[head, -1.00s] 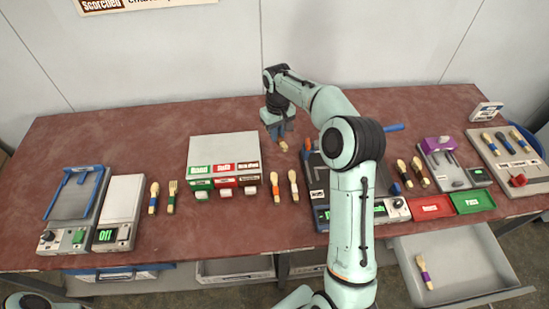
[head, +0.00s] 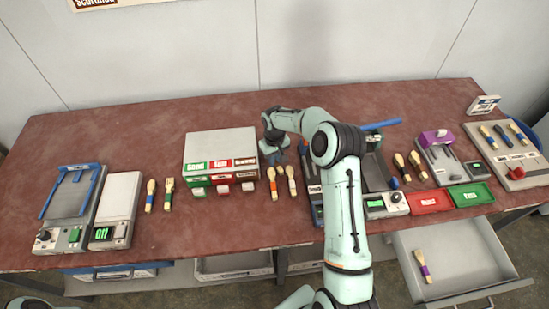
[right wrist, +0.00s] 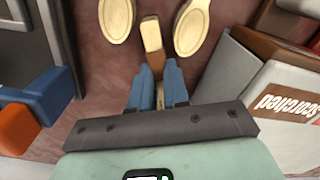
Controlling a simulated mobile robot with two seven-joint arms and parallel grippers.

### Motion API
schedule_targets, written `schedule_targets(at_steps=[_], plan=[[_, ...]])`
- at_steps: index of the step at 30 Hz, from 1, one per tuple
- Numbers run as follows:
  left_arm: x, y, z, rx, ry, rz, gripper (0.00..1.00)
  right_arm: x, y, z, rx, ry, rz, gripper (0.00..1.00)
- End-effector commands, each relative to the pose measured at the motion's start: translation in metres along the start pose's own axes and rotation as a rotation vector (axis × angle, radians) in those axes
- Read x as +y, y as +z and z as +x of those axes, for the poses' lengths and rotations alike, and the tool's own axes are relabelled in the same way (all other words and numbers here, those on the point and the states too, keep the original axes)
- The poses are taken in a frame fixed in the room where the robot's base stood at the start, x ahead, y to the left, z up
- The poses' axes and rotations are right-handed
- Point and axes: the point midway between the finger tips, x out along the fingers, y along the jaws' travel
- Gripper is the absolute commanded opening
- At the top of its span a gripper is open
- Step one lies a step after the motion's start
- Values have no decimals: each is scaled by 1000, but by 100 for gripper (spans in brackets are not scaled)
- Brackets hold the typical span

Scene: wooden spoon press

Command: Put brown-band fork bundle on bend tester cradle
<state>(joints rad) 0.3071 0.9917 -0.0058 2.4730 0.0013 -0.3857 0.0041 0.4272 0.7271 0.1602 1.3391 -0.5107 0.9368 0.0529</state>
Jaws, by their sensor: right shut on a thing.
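The held bundle is hardly visible in the head view. A grey device with a purple clamp (head: 436,138) stands at the right and may be the bend tester; I cannot tell its cradle for sure. My left gripper is out of view.
The sorting box (head: 220,146) stands close left of my right gripper. A press with a blue handle (head: 382,125) is to the right, partly behind my arm. Red (head: 430,201) and green (head: 470,194) trays lie at the front right. An open drawer (head: 455,250) juts out below.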

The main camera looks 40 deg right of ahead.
Motion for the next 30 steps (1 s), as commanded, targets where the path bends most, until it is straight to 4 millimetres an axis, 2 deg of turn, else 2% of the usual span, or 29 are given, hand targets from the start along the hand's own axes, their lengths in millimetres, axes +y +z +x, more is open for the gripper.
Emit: schedule_targets(at_steps=[9,10,12,23,26,30], plan=[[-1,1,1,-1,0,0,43,0,0,3,1,0,0,0],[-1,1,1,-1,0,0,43,0,0,2,1,0,0,22],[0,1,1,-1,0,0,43,0,0,2,1,0,1,41],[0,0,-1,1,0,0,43,0,-1,-3,2,0,1,41],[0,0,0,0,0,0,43,1,-1,-15,4,2,1,41],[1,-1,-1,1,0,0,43,0,-2,-44,7,2,2,41]])
